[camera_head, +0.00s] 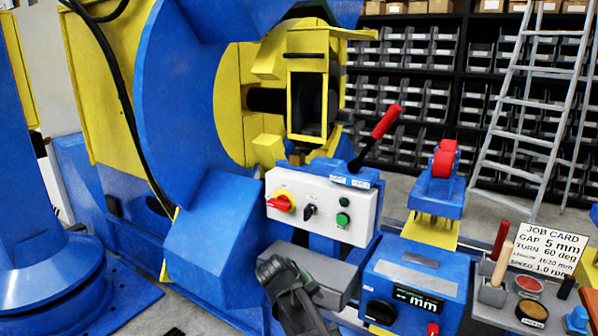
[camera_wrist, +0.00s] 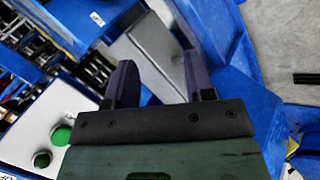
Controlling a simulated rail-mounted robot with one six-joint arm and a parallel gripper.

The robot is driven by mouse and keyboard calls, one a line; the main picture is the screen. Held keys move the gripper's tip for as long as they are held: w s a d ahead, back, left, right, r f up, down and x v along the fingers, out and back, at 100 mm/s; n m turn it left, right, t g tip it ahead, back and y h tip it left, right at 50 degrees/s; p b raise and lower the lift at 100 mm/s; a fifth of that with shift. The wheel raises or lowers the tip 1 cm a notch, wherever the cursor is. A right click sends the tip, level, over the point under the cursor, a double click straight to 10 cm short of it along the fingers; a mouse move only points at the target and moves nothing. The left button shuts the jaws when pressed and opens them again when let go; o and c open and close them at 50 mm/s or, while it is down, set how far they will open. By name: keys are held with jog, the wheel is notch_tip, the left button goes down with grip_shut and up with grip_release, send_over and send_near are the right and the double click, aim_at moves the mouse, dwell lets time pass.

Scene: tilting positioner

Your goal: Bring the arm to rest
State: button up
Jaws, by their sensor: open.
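My gripper (camera_head: 286,278) shows dark at the bottom middle of the head view, in front of the grey ledge below the white control panel (camera_head: 318,207). In the wrist view my gripper (camera_wrist: 157,72) has its two dark fingers apart, with nothing between them. A grey surface and blue machine parts lie beyond the fingertips. The head view does not show clearly whether the gripper touches the ledge. The panel has a red-and-yellow switch (camera_head: 281,202), a black knob and green buttons. The panel's green buttons (camera_wrist: 61,136) also show in the wrist view.
The blue and yellow positioner (camera_head: 180,100) fills the left and middle. A red-handled lever (camera_head: 386,121) rises behind the panel. To the right stand a blue box with an mm display (camera_head: 418,300), a grey tool tray (camera_head: 500,314) and a job card (camera_head: 543,248).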

jog(key=s+d+f+m+g+y, duration=0.35)
jog(key=s+d+m+y, duration=0.25)
jog(key=s+d, duration=1.05)
notch_tip(320, 180, up, 30)
jog(key=p, duration=3)
jog(key=shift+a+r+n+g, duration=0.15)
jog(key=shift+a+n+g, duration=0.2)
jog(key=shift+g, duration=0.1)
jog(key=shift+s, duration=0.1)
jog(key=shift+c, duration=0.2)
